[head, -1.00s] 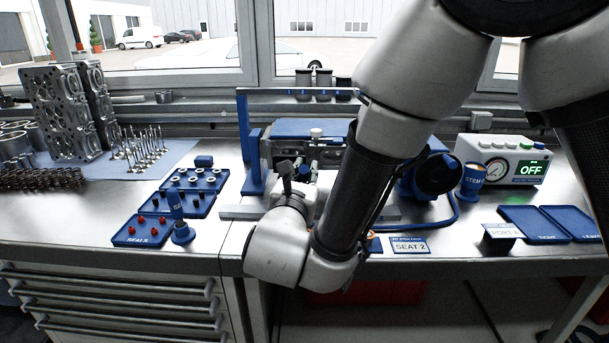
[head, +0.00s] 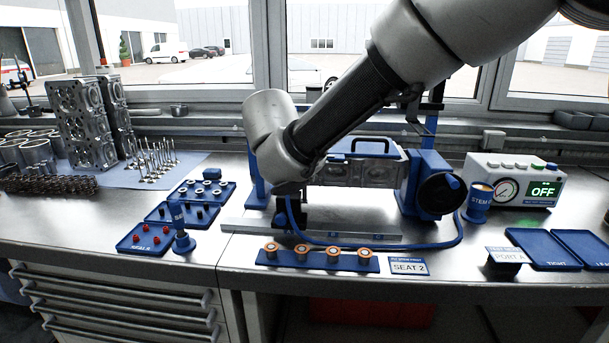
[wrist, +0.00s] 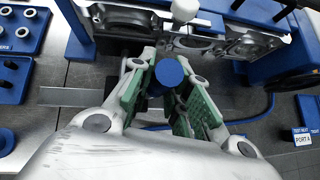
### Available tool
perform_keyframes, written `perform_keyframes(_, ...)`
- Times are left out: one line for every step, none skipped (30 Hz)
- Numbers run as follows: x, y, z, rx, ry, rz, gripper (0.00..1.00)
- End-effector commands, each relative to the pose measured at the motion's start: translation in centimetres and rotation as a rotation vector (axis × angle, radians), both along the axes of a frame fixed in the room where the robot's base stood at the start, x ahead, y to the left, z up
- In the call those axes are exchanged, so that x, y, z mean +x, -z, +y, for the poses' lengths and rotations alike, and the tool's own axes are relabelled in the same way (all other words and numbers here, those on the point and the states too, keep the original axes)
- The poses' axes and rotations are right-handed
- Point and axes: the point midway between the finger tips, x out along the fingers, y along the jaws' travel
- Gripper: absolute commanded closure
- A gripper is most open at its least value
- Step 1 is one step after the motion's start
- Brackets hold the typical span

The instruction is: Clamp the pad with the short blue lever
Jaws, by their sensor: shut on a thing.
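A blue round-topped piece (wrist: 169,73) stands between the green finger pads of my gripper (wrist: 168,92) in the wrist view; it looks like the end of the short blue lever. My gripper is shut on it. In the head view my gripper (head: 288,193) points down at the left front of the fixture, mostly hidden by my wrist. The engine head (head: 336,170) lies in the fixture just behind, with a blue handled plate (head: 370,147) on top. A white knob (wrist: 205,23) shows just beyond my fingers. I cannot make out the pad clearly.
A blue hose (head: 400,246) loops over the bench in front of the fixture. A blue rack (head: 350,263) with orange-topped rings stands at the front edge. Blue seal trays (head: 135,249) and a blue post (head: 183,240) are to the left. A tester (head: 512,180) reading OFF stands right.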

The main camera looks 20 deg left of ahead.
Motion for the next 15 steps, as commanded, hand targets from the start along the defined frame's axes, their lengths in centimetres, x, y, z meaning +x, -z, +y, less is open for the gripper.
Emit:
perform_keyframes(0.4,-0.2,0.2,-0.001,0.002,0.030,1.00)
perform_keyframes(0.6,-0.2,0.2,-0.007,0.002,0.049,1.00)
perform_keyframes(0.8,-0.1,0.3,-0.013,0.002,0.073,1.00)
perform_keyframes(1.0,-0.1,0.3,-0.018,0.002,0.088,1.00)
perform_keyframes(1.1,-0.1,0.3,-0.022,0.002,0.104,1.00)
perform_keyframes(1.3,-0.1,0.4,-0.026,0.001,0.123,1.00)
perform_keyframes(1.4,-0.1,0.4,-0.029,0.001,0.136,1.00)
perform_keyframes(1.5,-0.1,0.5,-0.032,0.000,0.148,1.00)
perform_keyframes(1.6,-0.1,0.5,-0.036,0.001,0.163,1.00)
perform_keyframes(1.7,-0.1,0.5,-0.040,0.000,0.172,1.00)
perform_keyframes(1.8,-0.1,0.5,-0.041,0.001,0.179,1.00)
perform_keyframes(1.9,0.0,0.5,-0.045,0.000,0.189,1.00)
perform_keyframes(1.9,0.0,0.5,-0.048,0.001,0.196,1.00)
perform_keyframes(2.0,0.0,0.5,-0.049,0.000,0.200,1.00)
perform_keyframes(2.0,0.0,0.5,-0.050,0.000,0.206,1.00)
